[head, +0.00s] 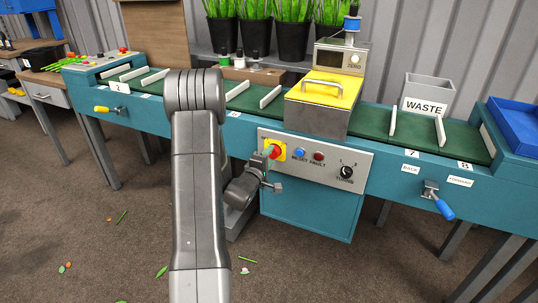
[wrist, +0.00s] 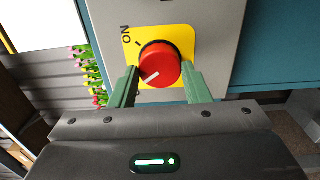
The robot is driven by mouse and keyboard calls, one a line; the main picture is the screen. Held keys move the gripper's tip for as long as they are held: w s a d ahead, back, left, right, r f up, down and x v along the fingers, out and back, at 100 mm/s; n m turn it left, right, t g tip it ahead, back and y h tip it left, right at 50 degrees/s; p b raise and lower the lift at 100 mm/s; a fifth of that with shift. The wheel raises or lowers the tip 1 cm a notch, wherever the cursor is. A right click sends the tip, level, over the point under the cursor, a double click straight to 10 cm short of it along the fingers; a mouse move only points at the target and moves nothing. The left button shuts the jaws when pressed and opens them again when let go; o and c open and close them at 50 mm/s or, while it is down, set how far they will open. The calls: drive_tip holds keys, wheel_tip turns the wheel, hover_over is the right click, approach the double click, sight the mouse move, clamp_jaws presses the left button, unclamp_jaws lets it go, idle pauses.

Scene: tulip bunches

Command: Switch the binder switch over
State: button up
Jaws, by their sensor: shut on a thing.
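The binder switch is a red rotary knob (head: 274,152) on a yellow plate (wrist: 178,36) on the grey control panel. The knob also shows in the wrist view (wrist: 165,62), between my gripper's two green fingers (wrist: 161,88). My gripper (head: 268,167) is shut on the knob, one finger on each side. The knob's white pointer line slants toward the lower left in the wrist view, away from the ON label (wrist: 125,34) and its black mark at the upper left. The rest of the plate's lettering is hidden or out of view.
On the same panel are a blue reset button (head: 299,152), a red fault button (head: 318,156) and a black tuning dial (head: 346,172). A yellow-lidded machine (head: 322,100) stands above on the green conveyor (head: 373,122). A crank with a blue handle (head: 443,209) sticks out at the right.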

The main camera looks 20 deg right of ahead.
drive_tip(key=shift+n+p, duration=0.4)
drive_tip(key=shift+n, duration=0.7)
drive_tip(key=o, duration=1)
drive_tip(key=v, duration=1.3)
drive_tip(key=shift+s+a+p, duration=0.25)
drive_tip(key=shift+s+p, duration=0.05)
drive_tip(key=shift+p, duration=0.1)
